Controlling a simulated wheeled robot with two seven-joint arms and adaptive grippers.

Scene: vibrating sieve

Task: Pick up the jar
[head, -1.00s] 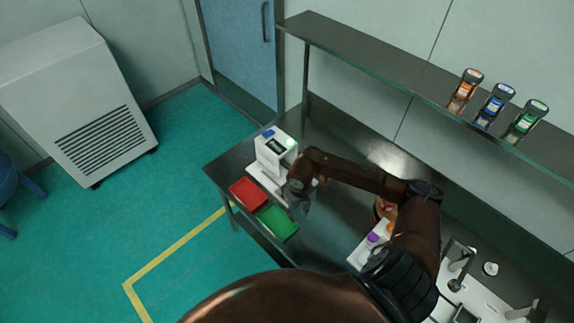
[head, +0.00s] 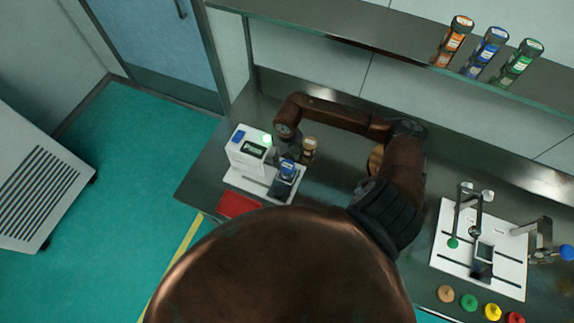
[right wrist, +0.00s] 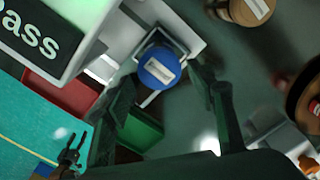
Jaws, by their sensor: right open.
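A jar with a blue lid (head: 287,167) stands on the white base of the weighing-like machine (head: 246,150). In the right wrist view, its round blue lid (right wrist: 158,67) shows just ahead of my fingers. My right gripper (head: 286,152) is over this jar. In the right wrist view, my open fingers (right wrist: 165,88) are spread to either side below the lid, with nothing held. A brown-lidded jar (head: 310,146) stands just right of the gripper. A dark claw shape at the lower left of the right wrist view is probably my left gripper (right wrist: 70,153); its jaws are unclear.
A red tray (head: 238,205) lies in front of the machine, and a green tray (right wrist: 140,130) beside it. Orange, blue and green jars (head: 488,50) stand on the shelf (head: 330,30). A white board with a device (head: 480,248) is at right.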

